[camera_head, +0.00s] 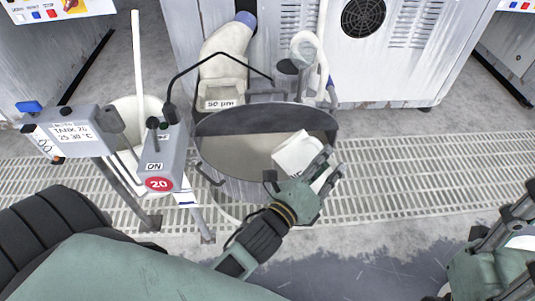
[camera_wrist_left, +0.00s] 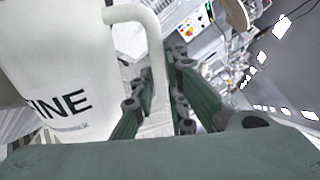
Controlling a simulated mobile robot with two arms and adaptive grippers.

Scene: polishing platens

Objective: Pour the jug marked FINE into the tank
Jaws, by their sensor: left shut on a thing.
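The white jug (camera_head: 297,153) is over the right part of the tank opening and looks tilted in the head view. In the left wrist view the jug (camera_wrist_left: 60,75) shows black lettering that reads "INE", its first letter cut off. My left gripper (camera_head: 322,180) is shut on the jug's handle (camera_wrist_left: 155,60), with its fingers (camera_wrist_left: 155,105) around it. The round grey tank (camera_head: 240,188) holds a beige-grey liquid (camera_head: 235,150). No stream from the jug can be made out; its mouth is not clearly seen. My right gripper (camera_head: 500,235) is at the right edge, partly cut off.
A filter bag marked "50 µm" (camera_head: 222,92) and a pale hose (camera_head: 322,60) are behind. Floor grating (camera_head: 430,175) lies clear to the right.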

